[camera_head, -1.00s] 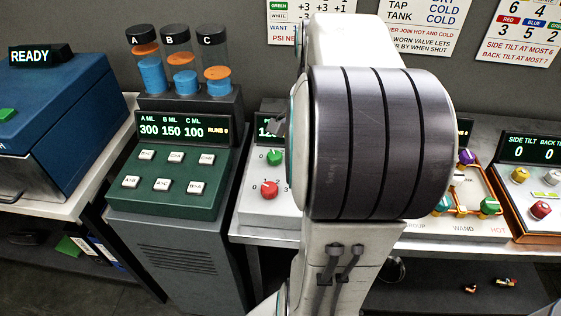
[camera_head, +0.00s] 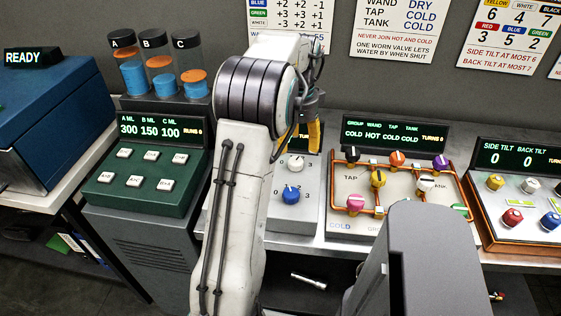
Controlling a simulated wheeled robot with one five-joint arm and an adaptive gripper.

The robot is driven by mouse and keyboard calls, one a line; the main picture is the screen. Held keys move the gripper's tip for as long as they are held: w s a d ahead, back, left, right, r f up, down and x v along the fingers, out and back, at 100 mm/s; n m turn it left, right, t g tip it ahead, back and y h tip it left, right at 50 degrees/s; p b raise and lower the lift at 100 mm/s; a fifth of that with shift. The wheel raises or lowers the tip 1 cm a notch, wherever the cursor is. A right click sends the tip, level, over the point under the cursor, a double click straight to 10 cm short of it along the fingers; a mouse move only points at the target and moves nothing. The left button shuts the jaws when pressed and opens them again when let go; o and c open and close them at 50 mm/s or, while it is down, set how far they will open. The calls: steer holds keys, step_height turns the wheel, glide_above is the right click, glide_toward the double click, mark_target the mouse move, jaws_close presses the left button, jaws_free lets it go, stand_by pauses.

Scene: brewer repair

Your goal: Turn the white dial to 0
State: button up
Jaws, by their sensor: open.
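The white dial (camera_head: 294,164) is a round knob on the light dial panel (camera_head: 305,215). The blue dial (camera_head: 291,195) sits just below it. Small digits, among them 0, 2 and 3, are printed around the dials. I cannot make out clearly which digit the white dial points to. My gripper (camera_head: 306,140) is seen partly, with yellow-orange finger parts, in front of and above the panel. It is open and holds nothing that I can see. My arm hides the left part of the panel and most of its display.
The valve panel (camera_head: 345,215) to the right has several coloured knobs, and its display reads COLD HOT COLD COLD. The green button console (camera_head: 120,190) stands on the left. The tilt panel (camera_head: 510,240) is at the far right. A small metal piece (camera_head: 309,281) lies on the lower shelf.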

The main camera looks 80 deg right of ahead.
mark_target(296, 160)
steer(key=shift+f, duration=3.5)
steer(key=shift+c, duration=0.2)
steer(key=c, duration=1.2)
steer(key=shift+o, duration=0.2)
